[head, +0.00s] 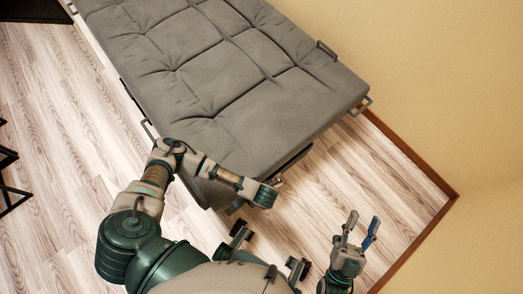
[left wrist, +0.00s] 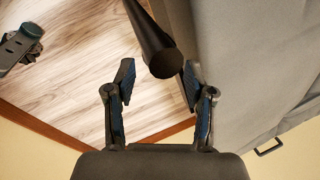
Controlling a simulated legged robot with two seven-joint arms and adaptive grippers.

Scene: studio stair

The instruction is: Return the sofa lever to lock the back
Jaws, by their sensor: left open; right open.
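The grey tufted sofa (head: 235,75) lies flat, its back level with the seat, in the upper middle of the head view. Its grey side also fills the right of the left wrist view (left wrist: 250,70). A dark round bar, seemingly the sofa lever (left wrist: 155,45), runs beside that side, its end close to the fingertips of my left gripper (left wrist: 158,82). That gripper is open, with nothing held. In the head view the left hand is at the sofa's near end, its fingers hard to make out. My right gripper (head: 361,232) is open and empty above the floor, away from the sofa.
Metal loop handles stick out from the sofa's edges, one at the right corner (head: 361,106). A yellow wall (head: 450,80) with a brown baseboard (head: 410,152) bounds the right. Black furniture legs (head: 10,175) stand at the left. The wooden floor (head: 60,120) is clear left of the sofa.

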